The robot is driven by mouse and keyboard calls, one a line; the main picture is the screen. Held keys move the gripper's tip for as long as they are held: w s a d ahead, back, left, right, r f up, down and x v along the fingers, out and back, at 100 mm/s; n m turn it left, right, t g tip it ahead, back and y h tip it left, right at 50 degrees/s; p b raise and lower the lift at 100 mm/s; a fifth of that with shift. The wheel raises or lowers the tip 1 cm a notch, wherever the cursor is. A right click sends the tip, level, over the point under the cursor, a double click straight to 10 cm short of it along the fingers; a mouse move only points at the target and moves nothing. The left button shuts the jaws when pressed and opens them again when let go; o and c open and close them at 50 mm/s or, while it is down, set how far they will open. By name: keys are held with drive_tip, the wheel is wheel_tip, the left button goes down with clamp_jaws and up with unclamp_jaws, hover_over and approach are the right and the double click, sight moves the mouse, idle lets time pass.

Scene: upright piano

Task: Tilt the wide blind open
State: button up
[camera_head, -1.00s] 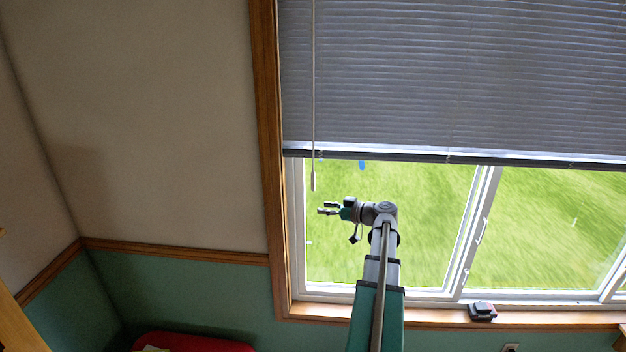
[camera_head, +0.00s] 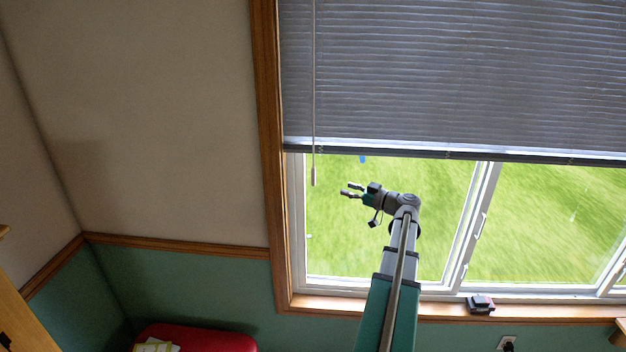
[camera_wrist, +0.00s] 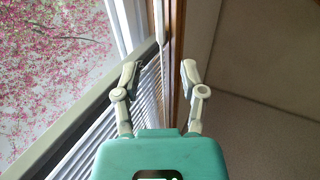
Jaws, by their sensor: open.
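The wide blind (camera_head: 450,75) covers the upper window in the head view. Its grey slats look nearly shut and its bottom rail (camera_head: 440,154) hangs level above bare glass. A thin wand (camera_head: 313,120) hangs at the blind's left end, its tip just below the rail. My gripper (camera_head: 344,190) is open and empty, to the right of and slightly below the wand tip, pointing left. In the wrist view, the open fingers (camera_wrist: 160,75) frame a pale vertical rod that looks like the wand (camera_wrist: 159,35), beyond the fingertips. The blind's slats (camera_wrist: 148,100) show behind the left finger.
The wooden window frame (camera_head: 268,120) stands left of the wand. A small dark object (camera_head: 481,304) sits on the sill (camera_head: 540,314). A red seat (camera_head: 195,338) with papers is at the bottom left. Open space lies around my gripper before the glass.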

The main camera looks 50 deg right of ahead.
sight(314, 178)
drive_tip(key=w, duration=0.4)
drive_tip(key=w+a, duration=0.1)
drive_tip(key=w, duration=0.3)
drive_tip(key=w+a, duration=0.1)
drive_tip(key=w, duration=0.4)
drive_tip(key=shift+a, duration=0.2)
clamp_jaws()
drive_tip(key=shift+a, duration=0.2)
drive_tip(key=shift+d, duration=0.15)
